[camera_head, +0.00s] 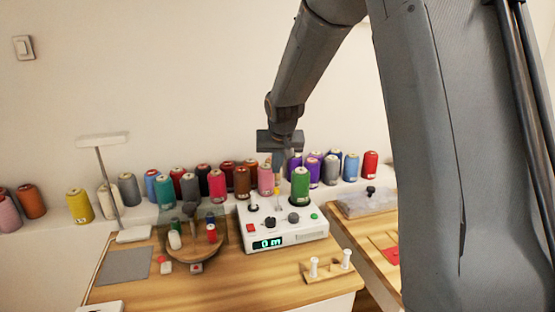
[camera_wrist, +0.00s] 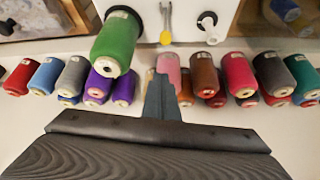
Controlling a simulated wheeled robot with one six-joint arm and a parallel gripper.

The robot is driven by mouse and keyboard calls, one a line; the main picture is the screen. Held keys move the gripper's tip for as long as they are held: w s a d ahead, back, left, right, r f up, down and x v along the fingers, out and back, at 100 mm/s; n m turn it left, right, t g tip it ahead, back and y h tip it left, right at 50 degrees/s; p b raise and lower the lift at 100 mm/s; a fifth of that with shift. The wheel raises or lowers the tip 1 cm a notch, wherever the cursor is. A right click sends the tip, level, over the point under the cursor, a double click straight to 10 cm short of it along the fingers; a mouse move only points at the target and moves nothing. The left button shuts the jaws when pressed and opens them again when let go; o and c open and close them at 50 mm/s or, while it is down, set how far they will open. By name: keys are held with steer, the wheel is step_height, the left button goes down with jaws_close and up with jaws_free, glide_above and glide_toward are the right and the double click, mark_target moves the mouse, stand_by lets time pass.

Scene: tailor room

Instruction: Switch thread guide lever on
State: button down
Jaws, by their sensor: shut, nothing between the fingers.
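A white winding machine (camera_head: 290,235) stands on the wooden table, with a display reading 0 m. It also shows at the top of the wrist view (camera_wrist: 188,14). A thin lever with a yellow tip (camera_wrist: 165,37), which looks like the thread guide lever, sticks out of the machine between the green spool (camera_wrist: 115,42) and a dark round part with a white centre. My gripper (camera_head: 278,163) is above and behind the machine, its shut fingers (camera_wrist: 163,82) pointing toward the lever with a visible gap in the wrist view. The fingers look empty.
The green spool (camera_head: 300,187) stands on the machine close to the lever. A row of coloured spools lines the shelf behind. A round wooden stand (camera_head: 197,268) is left of the machine, and a wooden peg holder (camera_head: 327,269) is in front.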

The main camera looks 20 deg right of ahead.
steer(key=x, duration=0.4)
steer(key=shift+f+p, duration=0.15)
steer(key=shift+p, duration=0.15)
steer(key=shift+s+a+f+p, duration=0.1)
steer(key=shift+s+a, duration=0.05)
steer(key=shift+s, duration=0.5)
steer(key=shift+s+a+f+p, duration=0.1)
steer(key=shift+s+f+p, duration=0.05)
steer(key=shift+s, duration=0.45)
steer(key=shift+s+a+f+p, duration=0.1)
steer(key=shift+s+a, duration=0.05)
steer(key=shift+s, duration=0.5)
steer(key=shift+a+b, duration=0.15)
steer(key=shift+b, duration=0.5)
